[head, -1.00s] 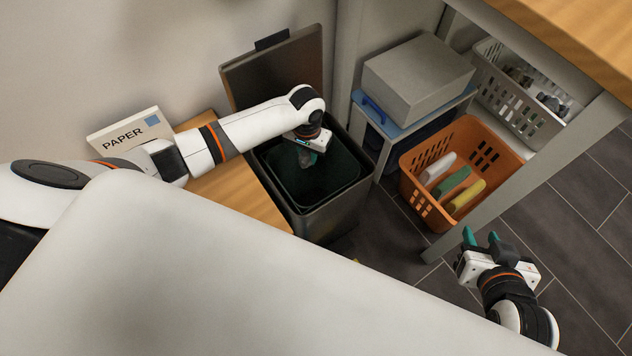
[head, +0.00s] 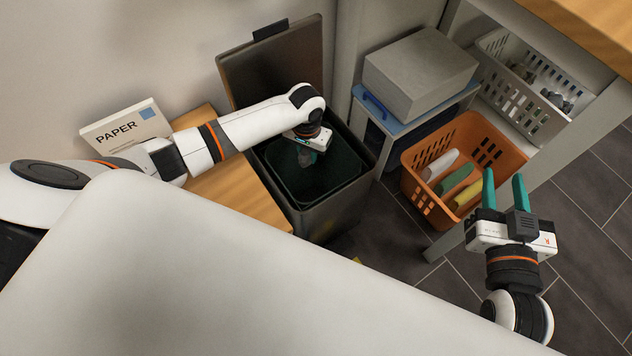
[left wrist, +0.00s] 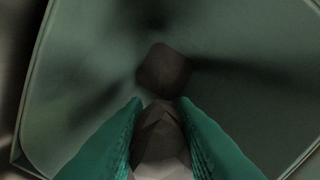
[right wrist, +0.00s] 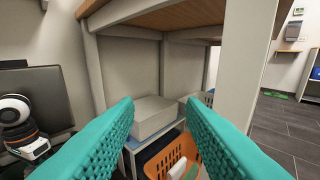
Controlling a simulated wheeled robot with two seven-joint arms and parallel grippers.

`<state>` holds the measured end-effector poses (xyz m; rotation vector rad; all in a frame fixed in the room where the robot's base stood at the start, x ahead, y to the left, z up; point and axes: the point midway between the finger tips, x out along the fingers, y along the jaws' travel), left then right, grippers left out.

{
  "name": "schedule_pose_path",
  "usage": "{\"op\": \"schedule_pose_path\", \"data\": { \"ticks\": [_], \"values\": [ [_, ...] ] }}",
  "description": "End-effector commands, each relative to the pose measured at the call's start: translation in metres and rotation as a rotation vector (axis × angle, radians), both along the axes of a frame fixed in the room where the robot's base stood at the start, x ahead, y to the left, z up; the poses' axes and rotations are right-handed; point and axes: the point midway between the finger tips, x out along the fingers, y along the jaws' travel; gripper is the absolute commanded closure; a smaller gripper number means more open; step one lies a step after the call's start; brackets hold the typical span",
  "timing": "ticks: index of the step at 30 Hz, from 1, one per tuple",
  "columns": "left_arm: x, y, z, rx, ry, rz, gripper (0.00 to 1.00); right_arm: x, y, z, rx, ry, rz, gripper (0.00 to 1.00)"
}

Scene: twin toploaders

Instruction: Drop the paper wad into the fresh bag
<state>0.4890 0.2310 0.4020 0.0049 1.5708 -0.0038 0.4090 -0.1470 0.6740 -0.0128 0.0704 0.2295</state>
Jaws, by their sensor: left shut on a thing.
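The bin (head: 345,213) stands open, lined with a dark green bag (head: 338,188). My left gripper (head: 305,153) points down inside the bin mouth. In the left wrist view its teal fingers are shut on the grey, faceted paper wad (left wrist: 160,140). The wad is above the bag floor, with the green bag walls (left wrist: 70,50) around it. A dark rounded patch lies on the bag floor beyond the wad; I cannot tell whether it is a shadow or an object. My right gripper (head: 504,177) is open and empty, in front of the orange basket.
The bin's lid (head: 275,70) stands raised behind it. A PAPER sign (head: 125,130) stands on the wooden surface left of the bin. An orange basket (head: 420,195) with several coloured items, a grey box (head: 420,70) and a white basket (head: 520,95) are at right, by a table leg.

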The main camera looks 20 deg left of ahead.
Motion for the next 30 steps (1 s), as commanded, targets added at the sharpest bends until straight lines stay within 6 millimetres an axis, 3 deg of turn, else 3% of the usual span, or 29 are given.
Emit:
{"op": "schedule_pose_path", "data": {
  "ticks": [2, 3, 8, 19, 30],
  "values": [
    [0.000, 0.000, 0.000, 0.000, 0.000, 0.000, 0.96, 0.000, 0.000, 0.000, 0.000, 0.001, 0.000, 0.64],
    [0.000, 0.000, 0.000, 0.000, 0.000, 0.000, 0.74, 0.000, 0.000, 0.000, 0.000, 0.001, 0.000, 0.64],
    [0.000, 0.000, 0.000, 0.000, 0.000, 0.000, 0.50, 0.000, 0.000, 0.000, 0.000, 0.001, 0.000, 0.64],
    [0.000, 0.000, 0.004, 0.000, 0.000, 0.000, 0.50, -0.001, -0.001, -0.002, -0.006, 0.024, -0.001, 0.64],
    [0.001, 0.000, 0.045, -0.001, -0.002, -0.001, 0.50, -0.028, -0.017, -0.057, -0.099, 0.406, -0.027, 0.64]
  ]
}}
